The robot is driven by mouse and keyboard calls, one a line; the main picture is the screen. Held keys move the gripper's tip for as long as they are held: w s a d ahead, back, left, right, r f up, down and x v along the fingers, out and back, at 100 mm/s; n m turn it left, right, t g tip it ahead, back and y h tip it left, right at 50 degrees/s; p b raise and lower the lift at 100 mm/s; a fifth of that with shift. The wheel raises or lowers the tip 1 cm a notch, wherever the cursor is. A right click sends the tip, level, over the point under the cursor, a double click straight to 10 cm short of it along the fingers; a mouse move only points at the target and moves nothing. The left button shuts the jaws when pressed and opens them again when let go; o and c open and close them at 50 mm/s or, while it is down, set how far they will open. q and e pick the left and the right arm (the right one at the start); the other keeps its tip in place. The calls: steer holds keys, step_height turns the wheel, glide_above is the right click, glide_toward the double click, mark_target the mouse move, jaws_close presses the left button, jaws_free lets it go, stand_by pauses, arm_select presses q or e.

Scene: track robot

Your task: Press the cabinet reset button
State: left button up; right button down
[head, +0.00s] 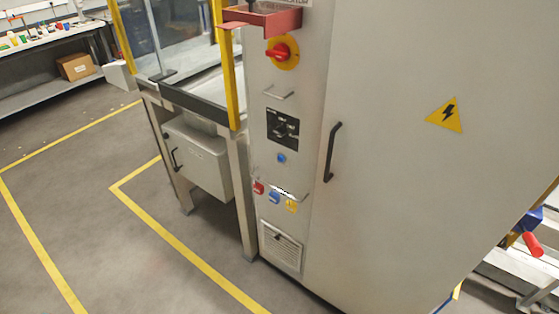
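The grey electrical cabinet (390,200) fills the middle and right of the head view. Its narrow front strip carries a red rotary switch on a yellow plate (282,53) near the top. Below is a black selector panel (284,129). A small round blue button (281,158) sits just under that panel; its label, if any, is too small to read. Lower down are a red socket (258,188), a blue socket (274,197) and a yellow socket (291,205). Neither of my grippers shows in this view.
A machine frame with yellow posts (230,70) and a grey box (197,160) adjoins the cabinet's left side. A black door handle (332,152) sticks out. A red tray (262,20) juts out above. Yellow-lined floor (80,200) is clear at left. A bench (45,95) holds a cardboard box (75,66).

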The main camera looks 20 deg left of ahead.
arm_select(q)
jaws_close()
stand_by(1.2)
